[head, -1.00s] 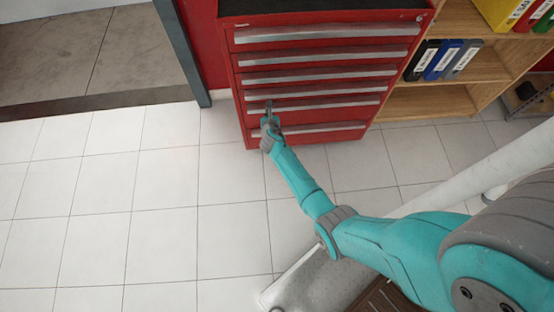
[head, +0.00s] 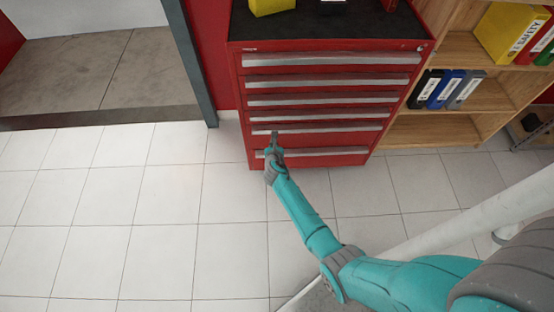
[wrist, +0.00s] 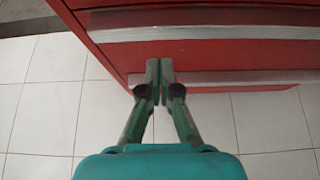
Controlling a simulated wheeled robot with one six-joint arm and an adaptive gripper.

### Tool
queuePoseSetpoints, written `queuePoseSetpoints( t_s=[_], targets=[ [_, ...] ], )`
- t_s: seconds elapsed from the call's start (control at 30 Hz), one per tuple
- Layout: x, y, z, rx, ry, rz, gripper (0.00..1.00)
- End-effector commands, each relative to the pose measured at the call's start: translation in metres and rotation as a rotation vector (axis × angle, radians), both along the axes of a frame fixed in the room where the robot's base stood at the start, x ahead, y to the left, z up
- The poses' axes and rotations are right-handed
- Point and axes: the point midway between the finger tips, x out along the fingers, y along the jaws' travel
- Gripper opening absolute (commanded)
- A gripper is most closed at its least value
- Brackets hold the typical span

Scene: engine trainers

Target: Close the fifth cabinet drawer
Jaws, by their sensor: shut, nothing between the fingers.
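The red cabinet (head: 240,115) stands at the back with several drawers stacked in it, each with a long silver handle strip. The fifth drawer from the top (head: 335,129) shows no clear gap; I cannot tell whether it sits fully flush. My gripper (head: 275,135) is in front of the left part of that drawer, near its handle strip. In the wrist view, my gripper (wrist: 160,62) is shut and empty, its fingertips together before the red front between two handle strips. Whether the tips touch the front is unclear.
A wooden shelf (head: 430,131) with binders stands right of the cabinet. A grey post (head: 188,60) is on the left. A white slanting pole (head: 450,220) crosses at the right. The tiled floor (head: 130,230) to the left is clear.

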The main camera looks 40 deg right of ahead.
Motion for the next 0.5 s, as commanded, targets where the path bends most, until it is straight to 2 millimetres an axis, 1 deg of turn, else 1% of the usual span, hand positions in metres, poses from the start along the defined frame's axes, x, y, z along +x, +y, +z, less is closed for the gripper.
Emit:
queuePoseSetpoints(
  t_s=[0.4,0.5],
  targets=[
    [-0.046,0.031,0.03,0.001,0.001,0.002,0.0],
    [-0.055,0.038,0.037,0.001,0.001,0.002,0.0]
  ],
)
